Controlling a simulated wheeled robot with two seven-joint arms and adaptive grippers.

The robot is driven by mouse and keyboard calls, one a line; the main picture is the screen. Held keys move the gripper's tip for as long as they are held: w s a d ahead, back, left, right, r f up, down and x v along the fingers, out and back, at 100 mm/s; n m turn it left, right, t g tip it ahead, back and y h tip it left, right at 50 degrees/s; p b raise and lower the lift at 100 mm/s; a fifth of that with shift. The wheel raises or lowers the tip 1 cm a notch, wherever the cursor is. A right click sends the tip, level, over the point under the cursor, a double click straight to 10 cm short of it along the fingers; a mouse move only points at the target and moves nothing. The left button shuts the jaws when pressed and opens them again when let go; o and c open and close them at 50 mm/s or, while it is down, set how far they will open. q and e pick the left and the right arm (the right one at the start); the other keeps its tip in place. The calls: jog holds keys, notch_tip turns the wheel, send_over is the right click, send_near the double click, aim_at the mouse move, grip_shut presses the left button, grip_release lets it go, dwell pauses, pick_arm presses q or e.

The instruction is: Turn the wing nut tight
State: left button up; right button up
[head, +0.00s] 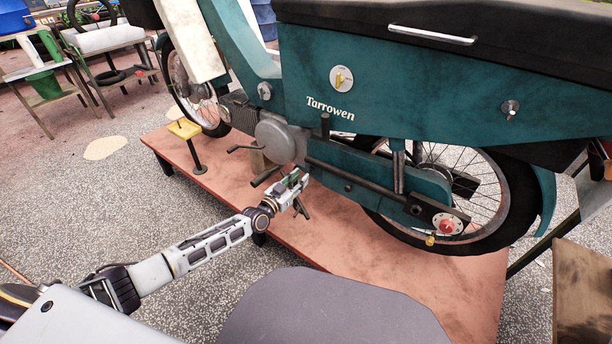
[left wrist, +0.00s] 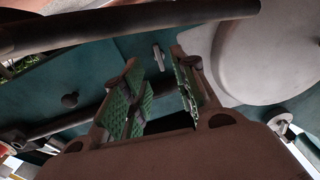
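The teal moped (head: 430,90) carries several small fittings, and I cannot tell for certain which is the wing nut. A yellow winged piece (head: 341,79) sits on a round pale plate on the side panel. My left gripper (head: 297,180) is beside the lower engine area. In the left wrist view its green-padded fingers (left wrist: 158,98) are apart, with nothing held. A small light-grey flat piece (left wrist: 159,57) shows beyond the fingertips, against teal. My right gripper is out of view.
The moped stands on a low reddish platform (head: 410,275). The round grey engine cover (head: 276,137) and a dark bar (head: 385,185) are close to my left gripper.

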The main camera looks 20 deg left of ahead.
aim_at(310, 170)
pick_arm(q)
jog(key=shift+b+x, duration=0.9)
jog(key=shift+x, duration=1.4)
grip_shut()
